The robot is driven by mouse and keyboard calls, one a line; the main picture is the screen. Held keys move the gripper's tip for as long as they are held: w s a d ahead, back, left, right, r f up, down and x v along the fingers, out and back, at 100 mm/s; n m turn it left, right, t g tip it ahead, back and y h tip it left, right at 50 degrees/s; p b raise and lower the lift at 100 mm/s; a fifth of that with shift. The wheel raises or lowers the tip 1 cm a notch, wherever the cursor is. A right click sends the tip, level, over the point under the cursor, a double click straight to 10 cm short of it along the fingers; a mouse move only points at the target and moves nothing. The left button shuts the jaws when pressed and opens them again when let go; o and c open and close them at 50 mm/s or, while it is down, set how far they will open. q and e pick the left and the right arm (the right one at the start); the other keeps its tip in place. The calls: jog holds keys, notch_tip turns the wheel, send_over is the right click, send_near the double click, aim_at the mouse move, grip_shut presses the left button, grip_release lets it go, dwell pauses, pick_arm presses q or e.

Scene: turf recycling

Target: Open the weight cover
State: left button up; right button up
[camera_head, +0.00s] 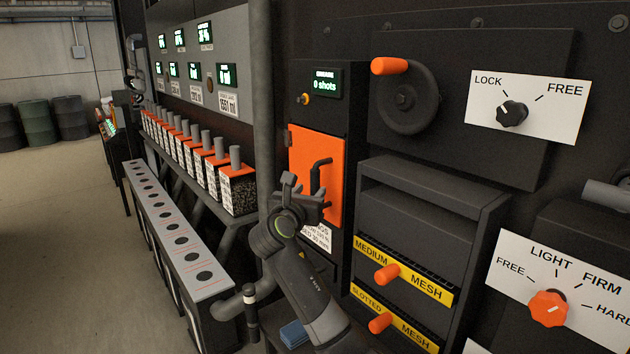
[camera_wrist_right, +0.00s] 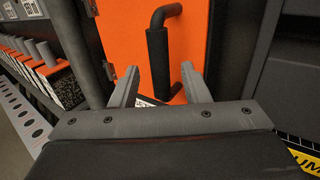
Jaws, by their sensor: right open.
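An orange cover (camera_head: 305,165) with a black bar handle (camera_head: 321,176) is shut on the dark machine front, its hinges on the left edge. It also fills the upper middle of the right wrist view (camera_wrist_right: 128,35), where the handle (camera_wrist_right: 158,62) stands upright, bent toward the panel at its top. My right gripper (camera_head: 298,192) is open in front of the cover's lower part. In the wrist view its two fingers (camera_wrist_right: 158,85) point toward the cover, with the handle between them in the picture; I cannot tell whether they touch it. My left gripper is not in view.
A vertical grey pipe (camera_head: 262,100) stands just left of the cover. A mesh rack (camera_head: 430,185) with orange knobs is to the right, below a crank wheel (camera_head: 408,100). Several orange-topped weight-like blocks (camera_head: 238,185) line a shelf on the left. Open floor lies far left.

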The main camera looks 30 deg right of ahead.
aim_at(313, 187)
jog(key=shift+p+x, duration=0.4)
jog(key=shift+x, duration=2.15)
jog(key=shift+c, duration=0.3)
grip_shut()
